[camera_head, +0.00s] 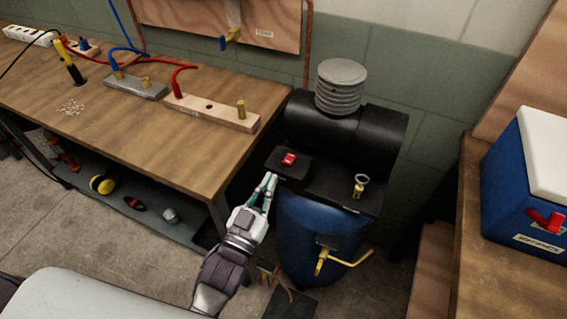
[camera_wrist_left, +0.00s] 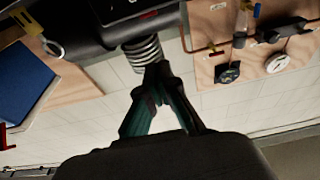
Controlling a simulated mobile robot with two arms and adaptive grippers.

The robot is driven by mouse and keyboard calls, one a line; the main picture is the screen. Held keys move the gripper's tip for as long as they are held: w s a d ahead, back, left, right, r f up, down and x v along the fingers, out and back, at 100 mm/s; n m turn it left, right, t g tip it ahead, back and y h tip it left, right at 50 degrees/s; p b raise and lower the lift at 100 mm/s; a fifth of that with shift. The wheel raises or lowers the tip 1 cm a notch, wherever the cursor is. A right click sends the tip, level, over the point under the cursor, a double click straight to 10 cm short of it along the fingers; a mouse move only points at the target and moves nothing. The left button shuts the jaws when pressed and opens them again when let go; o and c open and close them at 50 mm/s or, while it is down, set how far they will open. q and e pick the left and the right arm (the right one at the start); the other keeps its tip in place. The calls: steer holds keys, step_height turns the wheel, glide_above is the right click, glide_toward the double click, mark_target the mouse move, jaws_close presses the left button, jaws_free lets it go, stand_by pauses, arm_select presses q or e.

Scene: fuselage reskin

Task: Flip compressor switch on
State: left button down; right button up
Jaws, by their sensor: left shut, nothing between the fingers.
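The compressor (camera_head: 322,235) has a blue tank with a black top and a ribbed grey cylinder. Its red switch (camera_head: 289,159) sits on a black box at the top left of the unit. In the head view my left gripper (camera_head: 268,180) is shut and empty, just below and left of the switch, close to the front edge of the box. In the left wrist view the shut fingers (camera_wrist_left: 158,72) point up towards the ribbed cylinder (camera_wrist_left: 143,50), and a red strip of the switch (camera_wrist_left: 149,15) shows at the top edge. My right gripper is not in view.
A wooden workbench (camera_head: 150,125) with blocks, hoses and a lower shelf stands left. A blue cooler (camera_head: 520,190) with a white lid sits on a wooden surface at right. A yellow-handled valve (camera_head: 322,262) sticks out from the tank front.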

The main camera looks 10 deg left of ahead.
arm_select(q)
step_height(320, 180, up, 2)
steer(key=p, duration=0.2)
glide_above(284, 170)
steer(key=shift+w+r, duration=0.1)
steer(key=shift+w, duration=0.2)
step_height(284, 170, down, 3)
steer(key=shift+s, duration=0.15)
steer(key=shift+s+f, duration=0.2)
steer(key=shift+f, duration=0.45)
steer(key=shift+f, duration=0.15)
